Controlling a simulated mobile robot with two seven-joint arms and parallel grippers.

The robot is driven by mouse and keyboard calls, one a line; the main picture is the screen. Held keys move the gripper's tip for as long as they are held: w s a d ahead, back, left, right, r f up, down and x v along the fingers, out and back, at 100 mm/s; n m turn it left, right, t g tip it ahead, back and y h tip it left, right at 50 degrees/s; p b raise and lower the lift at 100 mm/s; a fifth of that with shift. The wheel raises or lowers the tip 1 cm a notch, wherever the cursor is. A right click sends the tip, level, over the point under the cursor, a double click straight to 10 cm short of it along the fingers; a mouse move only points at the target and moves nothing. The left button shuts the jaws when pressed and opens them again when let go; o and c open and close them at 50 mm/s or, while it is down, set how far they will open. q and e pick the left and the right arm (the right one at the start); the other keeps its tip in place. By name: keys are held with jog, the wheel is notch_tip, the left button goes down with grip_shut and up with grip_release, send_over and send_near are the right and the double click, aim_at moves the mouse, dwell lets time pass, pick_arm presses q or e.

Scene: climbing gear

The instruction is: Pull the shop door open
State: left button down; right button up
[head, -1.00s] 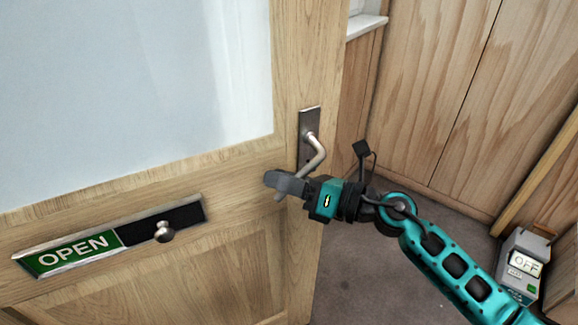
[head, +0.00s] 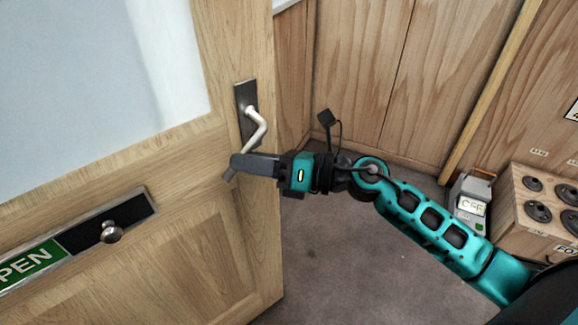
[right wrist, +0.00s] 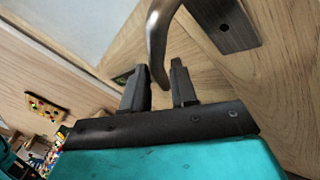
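The shop door (head: 175,230) is pale wood with a frosted glass pane. Its free edge stands clear of any frame, with carpet and wall panels showing beyond it. The door handle (head: 259,129), a bent metal lever on a dark plate (head: 242,95), runs down behind my right gripper (head: 238,164). My left gripper is in neither view.
A sliding OPEN sign (head: 30,262) with a round knob (head: 112,232) is on the door. Bare carpet (head: 345,260) lies right of the door. A grey box marked OFF (head: 471,202) and a wooden block with dark round pieces (head: 530,195) stand at the right.

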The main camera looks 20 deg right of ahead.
jog(key=b+v, duration=0.1)
jog(key=v, duration=0.8)
jog(key=shift+b, duration=0.4)
